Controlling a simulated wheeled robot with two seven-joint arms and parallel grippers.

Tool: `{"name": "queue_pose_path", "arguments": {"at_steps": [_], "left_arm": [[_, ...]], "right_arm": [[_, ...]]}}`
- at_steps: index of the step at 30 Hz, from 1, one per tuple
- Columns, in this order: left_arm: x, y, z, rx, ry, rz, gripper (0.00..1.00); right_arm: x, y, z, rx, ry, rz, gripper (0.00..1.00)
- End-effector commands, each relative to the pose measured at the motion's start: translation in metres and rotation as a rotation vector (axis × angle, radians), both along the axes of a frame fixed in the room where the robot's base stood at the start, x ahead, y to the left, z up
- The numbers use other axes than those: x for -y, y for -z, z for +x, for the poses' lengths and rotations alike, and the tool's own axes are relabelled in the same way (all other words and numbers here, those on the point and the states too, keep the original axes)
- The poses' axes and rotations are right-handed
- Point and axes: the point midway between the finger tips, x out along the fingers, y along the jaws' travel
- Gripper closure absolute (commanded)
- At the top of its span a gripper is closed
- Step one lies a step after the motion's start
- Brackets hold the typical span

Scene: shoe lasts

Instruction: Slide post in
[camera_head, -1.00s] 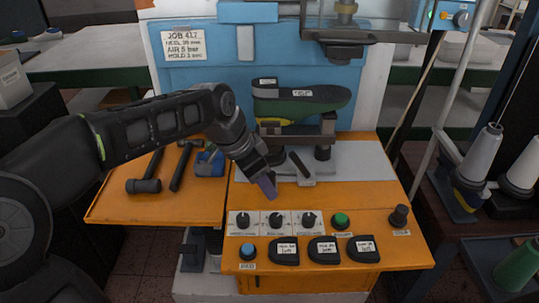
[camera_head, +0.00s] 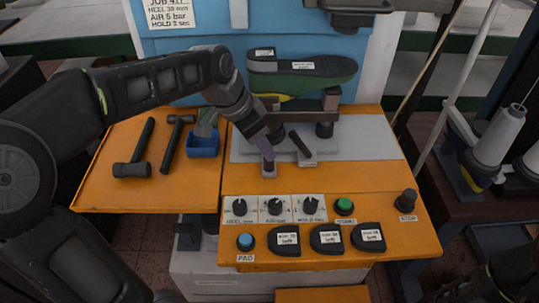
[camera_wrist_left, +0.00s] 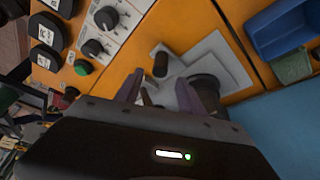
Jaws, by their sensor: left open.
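My left gripper (camera_head: 266,157) is open, pointing down over the grey plate (camera_head: 365,150) in front of the press. A dark slanted handle (camera_head: 300,143) on a small grey base stands just right of the fingers, apart from them in the head view. A small grey block (camera_head: 268,168) shows at the fingertips; whether it touches them I cannot tell. In the left wrist view the open fingers (camera_wrist_left: 168,92) point toward a short dark cylinder (camera_wrist_left: 160,65). A dark green shoe last (camera_head: 303,74) sits above on the press.
A blue bin (camera_head: 203,145) and two dark hammers (camera_head: 135,150) (camera_head: 176,140) lie on the left of the orange table (camera_head: 100,190). Knobs, a green button (camera_head: 345,205) and black pads line the front. Thread cones (camera_head: 495,138) stand at the right.

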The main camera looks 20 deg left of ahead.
Motion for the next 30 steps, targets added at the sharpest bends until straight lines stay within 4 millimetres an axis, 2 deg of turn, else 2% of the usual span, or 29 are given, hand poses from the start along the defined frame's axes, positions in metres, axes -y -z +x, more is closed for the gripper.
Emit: {"name": "queue_pose_path", "arguments": {"at_steps": [9,14,21,30], "left_arm": [[0.011,0.046,0.014,-0.004,0.002,0.001,0.54],[0.013,0.055,0.018,-0.002,0.0,0.0,0.54],[0.013,0.056,0.019,0.0,0.0,0.0,0.54],[0.013,0.055,0.019,0.0,0.0,0.0,0.77]], "right_arm": [[0.0,0.001,0.0,0.0,0.0,0.0,0.64],[0.0,0.001,0.0,0.0,0.0,0.0,0.64],[0.0,0.001,0.0,0.0,0.0,0.0,0.64],[0.0,0.001,0.0,0.0,0.0,0.0,0.64]]}}
